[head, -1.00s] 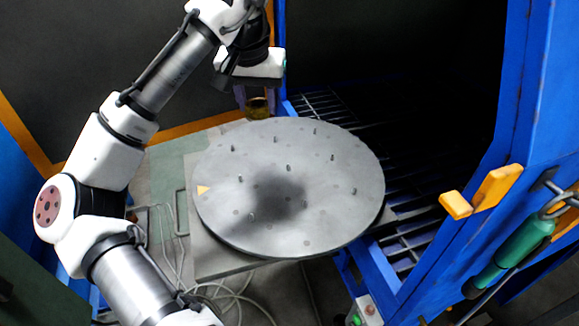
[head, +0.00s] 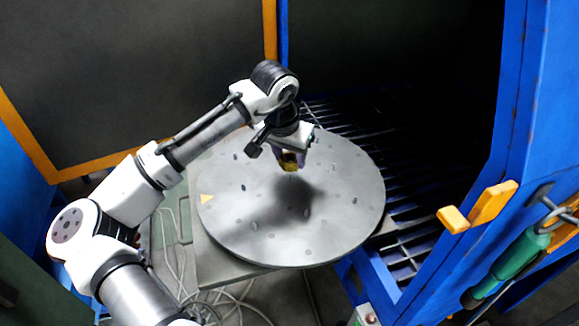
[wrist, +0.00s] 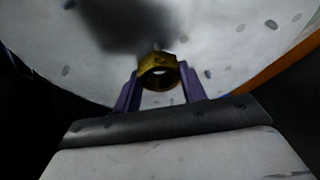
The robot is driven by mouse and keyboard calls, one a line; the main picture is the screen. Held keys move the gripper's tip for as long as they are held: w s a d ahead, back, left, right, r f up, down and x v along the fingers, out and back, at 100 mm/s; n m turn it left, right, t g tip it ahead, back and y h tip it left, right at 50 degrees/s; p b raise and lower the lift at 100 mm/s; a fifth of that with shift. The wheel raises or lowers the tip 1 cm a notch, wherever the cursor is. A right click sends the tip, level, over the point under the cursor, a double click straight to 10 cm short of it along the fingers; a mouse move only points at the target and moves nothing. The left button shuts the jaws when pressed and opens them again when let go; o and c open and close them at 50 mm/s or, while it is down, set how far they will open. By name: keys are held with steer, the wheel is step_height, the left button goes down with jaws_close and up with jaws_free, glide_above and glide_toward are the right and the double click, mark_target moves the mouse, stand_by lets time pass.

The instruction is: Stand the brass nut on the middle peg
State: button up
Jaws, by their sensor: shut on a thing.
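The brass nut (head: 289,161) is between the fingers of my gripper (head: 289,158), above the far-middle part of the round grey table (head: 240,215). In the wrist view the nut (wrist: 157,72) shows its open hole, gripped by the purple fingers of my gripper (wrist: 158,85). The nut appears to be above the surface.
A dark slatted grate (head: 400,235) lies to the right. The blue door frame (head: 470,215) with a yellow handle (head: 490,203) stands at the right. Loose cables (head: 225,300) lie at the front left.

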mark_target(290, 180)
steer(key=shift+f, duration=2.05)
steer(key=shift+f, duration=0.2)
steer(key=o, duration=1.1)
steer(key=b+v, duration=0.1)
steer(key=v, duration=1.1)
steer(key=shift+s+r, duration=0.1)
steer(key=shift+r, duration=0.1)
